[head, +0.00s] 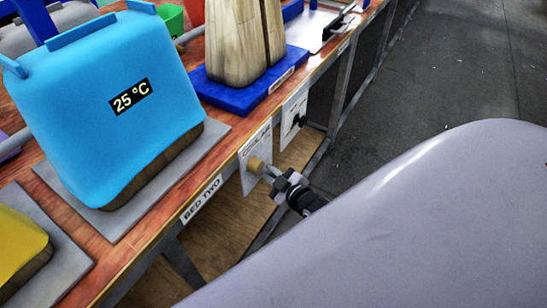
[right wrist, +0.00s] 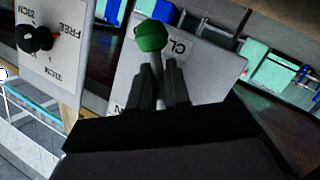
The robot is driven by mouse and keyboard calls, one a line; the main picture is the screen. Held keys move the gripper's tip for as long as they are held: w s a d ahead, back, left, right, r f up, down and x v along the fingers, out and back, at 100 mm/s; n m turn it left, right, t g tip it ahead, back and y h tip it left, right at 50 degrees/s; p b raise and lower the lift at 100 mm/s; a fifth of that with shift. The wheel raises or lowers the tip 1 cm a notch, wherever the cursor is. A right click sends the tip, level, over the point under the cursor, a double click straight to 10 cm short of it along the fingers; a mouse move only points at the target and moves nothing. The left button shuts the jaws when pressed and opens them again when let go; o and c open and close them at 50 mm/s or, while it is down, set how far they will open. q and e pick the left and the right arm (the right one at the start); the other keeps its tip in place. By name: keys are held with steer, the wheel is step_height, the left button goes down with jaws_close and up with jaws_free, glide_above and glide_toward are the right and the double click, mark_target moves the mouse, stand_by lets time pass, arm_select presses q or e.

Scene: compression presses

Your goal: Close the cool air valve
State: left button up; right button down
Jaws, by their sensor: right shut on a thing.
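My right gripper (head: 271,172) is at this valve, just in front of the knob. In the right wrist view my right gripper (right wrist: 161,88) has its two dark fingers on either side of a thin grey valve handle (right wrist: 149,86) and is shut on it. A green round part (right wrist: 151,36) shows beyond the fingertips, against the white plate (right wrist: 193,62). The plate's lettering is only partly readable. My left gripper is in neither view.
A second white plate with a black knob (head: 298,119) hangs beside the valve; it also shows in the right wrist view (right wrist: 33,38). A blue press bag reading 25 °C (head: 130,97) stands on the wooden bench (head: 215,145). Open floor (head: 440,80) lies to the right.

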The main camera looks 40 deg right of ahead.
steer(key=shift+s+a+f+m+g+y+p, duration=0.15)
steer(key=shift+s+a+m+g+y+p, duration=0.1)
steer(key=shift+a+m+g+y+p, duration=0.25)
steer(key=shift+s+a+f+m+g+y+p, duration=0.25)
steer(key=shift+a+m+g+y, duration=0.1)
steer(key=shift+a+m, duration=0.4)
steer(key=shift+s+a+f+m+g+y+p, duration=0.15)
steer(key=shift+s+a+m+g+y+p, duration=0.25)
steer(key=shift+m, duration=0.55)
steer(key=shift+w+a, duration=0.15)
steer(key=c, duration=1.2)
jaws_free()
steer(key=shift+o, duration=0.2)
steer(key=p+v, duration=0.1)
steer(key=v, duration=0.6)
